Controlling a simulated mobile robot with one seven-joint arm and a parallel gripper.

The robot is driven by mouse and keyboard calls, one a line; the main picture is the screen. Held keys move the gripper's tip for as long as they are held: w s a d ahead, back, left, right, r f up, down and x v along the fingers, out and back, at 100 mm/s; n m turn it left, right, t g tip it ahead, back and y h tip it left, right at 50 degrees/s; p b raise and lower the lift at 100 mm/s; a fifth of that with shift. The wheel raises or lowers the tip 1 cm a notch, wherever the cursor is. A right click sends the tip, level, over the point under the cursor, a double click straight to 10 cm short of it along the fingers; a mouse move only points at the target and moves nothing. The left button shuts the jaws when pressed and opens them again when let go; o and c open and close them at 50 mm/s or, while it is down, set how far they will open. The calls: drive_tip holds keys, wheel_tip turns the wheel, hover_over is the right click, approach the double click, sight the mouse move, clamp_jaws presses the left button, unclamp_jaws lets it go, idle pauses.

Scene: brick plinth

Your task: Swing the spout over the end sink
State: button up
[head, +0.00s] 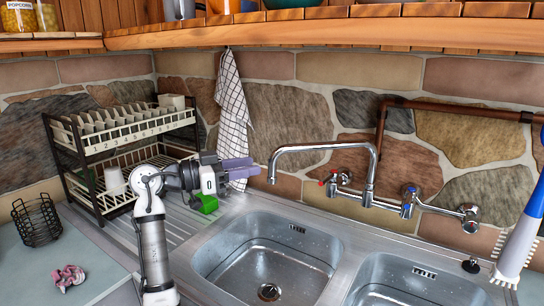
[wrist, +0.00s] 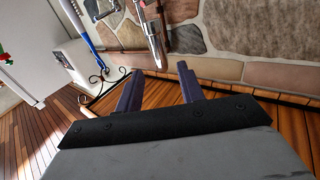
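The chrome spout (head: 325,148) rises from a wall-mounted tap and arches to the left. Its down-turned tip (head: 272,178) hangs at the back edge of the left sink (head: 222,257). The right sink (head: 385,292) is partly cut off by the frame's bottom edge. My gripper (head: 256,167) has purple fingers and sits just left of the spout tip, apart from it as far as I can tell. In the wrist view my gripper (wrist: 158,80) has its fingers spread with nothing between them. A chrome pipe, likely the spout (wrist: 152,38), shows beyond them.
The tap has a red-marked handle (head: 331,180) and a blue-marked handle (head: 408,199). A dish rack (head: 125,140) stands behind my arm, and a checked towel (head: 232,105) hangs behind my gripper. A blue brush (head: 522,235) is at far right. A wooden shelf (head: 300,38) runs overhead.

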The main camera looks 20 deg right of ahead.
sight(272, 164)
drive_tip(key=d, duration=0.2)
drive_tip(key=d+p, duration=0.1)
drive_tip(key=d, duration=0.1)
drive_tip(key=d+p, duration=0.1)
drive_tip(key=d, duration=0.2)
drive_tip(key=shift+w, duration=0.25)
clamp_jaws()
